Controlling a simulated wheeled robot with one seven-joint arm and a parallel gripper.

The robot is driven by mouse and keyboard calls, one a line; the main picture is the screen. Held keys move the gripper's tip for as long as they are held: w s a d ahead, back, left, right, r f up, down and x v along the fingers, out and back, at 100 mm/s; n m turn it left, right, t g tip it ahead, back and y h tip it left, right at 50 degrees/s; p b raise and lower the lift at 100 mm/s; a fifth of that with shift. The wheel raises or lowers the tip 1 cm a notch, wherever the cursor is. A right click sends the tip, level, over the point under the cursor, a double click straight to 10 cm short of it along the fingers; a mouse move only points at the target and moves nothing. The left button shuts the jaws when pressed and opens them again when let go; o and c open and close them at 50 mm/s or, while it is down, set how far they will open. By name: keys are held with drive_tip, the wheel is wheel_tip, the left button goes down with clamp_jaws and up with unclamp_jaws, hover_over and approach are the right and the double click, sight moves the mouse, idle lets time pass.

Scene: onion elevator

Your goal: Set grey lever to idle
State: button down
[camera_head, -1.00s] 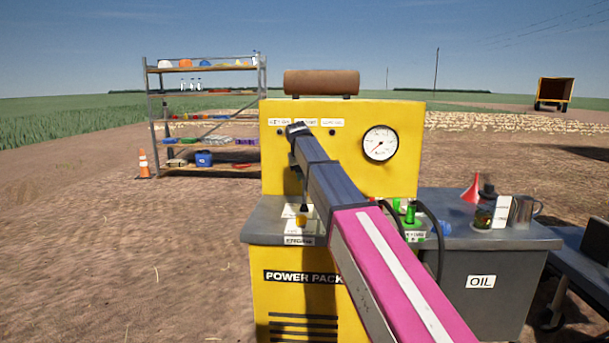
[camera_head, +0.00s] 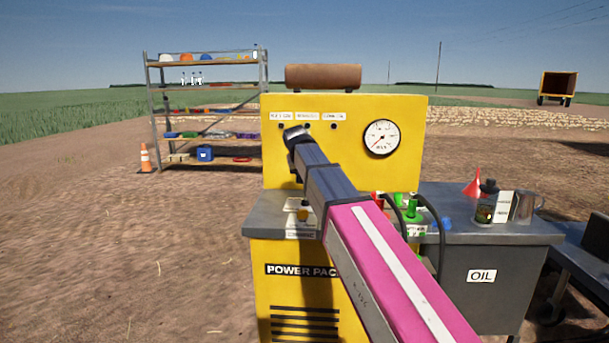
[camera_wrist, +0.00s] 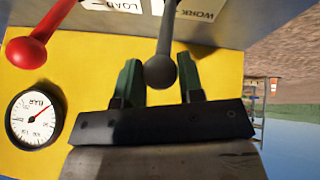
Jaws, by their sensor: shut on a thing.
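The grey lever (camera_wrist: 165,35) has a dark grey ball knob and shows in the wrist view, its shaft running to the top edge. My gripper (camera_wrist: 159,72) has green fingers on either side of that knob and is shut on it. A white label reading WORK (camera_wrist: 196,12) lies beside the lever's shaft. In the head view my arm covers the grey lever and my fingers. A red lever (camera_wrist: 28,50) with a round knob stands apart, left in the wrist view, near a LOAD label (camera_wrist: 122,5).
The yellow power pack (camera_head: 300,272) carries a pressure gauge (camera_head: 381,138) on its back panel. A grey oil bench (camera_head: 500,240) with a red funnel (camera_head: 473,184) and a metal mug (camera_head: 524,207) adjoins it on the right. A shelf (camera_head: 205,112) stands behind left. Dirt ground at left is open.

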drive_tip(key=shift+s+f, duration=0.15)
drive_tip(key=shift+s, duration=0.05)
drive_tip(key=c, duration=0.8)
unclamp_jaws()
drive_tip(key=shift+o, duration=0.2)
drive_tip(key=shift+s+a+r, duration=0.1)
drive_tip(key=shift+s+r, duration=0.1)
drive_tip(key=shift+r, duration=0.3)
drive_tip(key=v, duration=0.9)
drive_tip(key=shift+s+r, duration=0.2)
drive_tip(key=shift+r, duration=0.1)
drive_tip(key=shift+a, duration=0.1)
